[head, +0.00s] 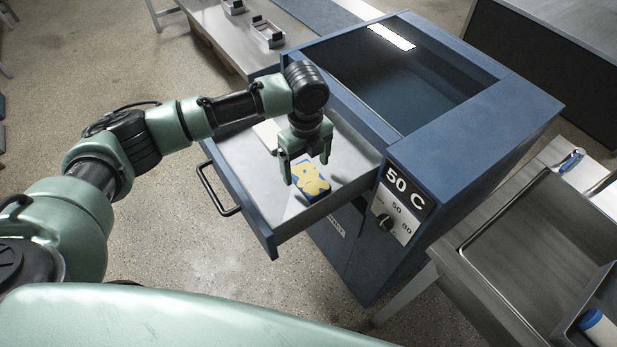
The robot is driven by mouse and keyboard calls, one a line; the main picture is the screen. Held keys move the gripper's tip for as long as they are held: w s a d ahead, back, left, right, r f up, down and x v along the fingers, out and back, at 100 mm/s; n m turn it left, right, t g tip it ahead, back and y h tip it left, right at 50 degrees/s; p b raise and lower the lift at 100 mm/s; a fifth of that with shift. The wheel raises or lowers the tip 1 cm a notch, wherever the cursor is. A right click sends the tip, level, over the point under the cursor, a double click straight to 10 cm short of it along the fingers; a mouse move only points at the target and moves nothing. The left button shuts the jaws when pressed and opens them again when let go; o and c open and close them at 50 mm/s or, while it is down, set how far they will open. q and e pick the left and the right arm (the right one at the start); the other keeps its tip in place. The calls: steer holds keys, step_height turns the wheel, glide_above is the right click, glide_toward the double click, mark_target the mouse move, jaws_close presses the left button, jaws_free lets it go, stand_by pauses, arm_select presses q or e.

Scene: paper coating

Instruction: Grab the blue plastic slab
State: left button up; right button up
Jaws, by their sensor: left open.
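A small slab (307,186) with a yellow top patterned in pale patches and blue sides lies in the open drawer (237,150) of the blue cabinet, near the drawer's front right. My left gripper (306,172) is open and points down, just above and around the slab's far part as seen here. I cannot tell whether its fingers touch the slab. My right gripper is not in view.
The blue cabinet (477,135) has a dial and a "50 C" display. A pale flat piece (268,134) lies further back in the drawer. A metal sink (540,250) stands at right, a bench (225,35) at the back. The drawer handle (217,190) sticks out left.

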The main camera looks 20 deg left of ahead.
mark_target(307, 176)
arm_select(q)
steer(key=f, duration=0.2)
steer(key=shift+w+f, duration=0.25)
steer(key=shift+f, duration=0.15)
steer(key=shift+s+f, duration=0.1)
steer(key=shift+f, duration=0.25)
steer(key=c, duration=1.6)
steer(key=shift+r, duration=0.1)
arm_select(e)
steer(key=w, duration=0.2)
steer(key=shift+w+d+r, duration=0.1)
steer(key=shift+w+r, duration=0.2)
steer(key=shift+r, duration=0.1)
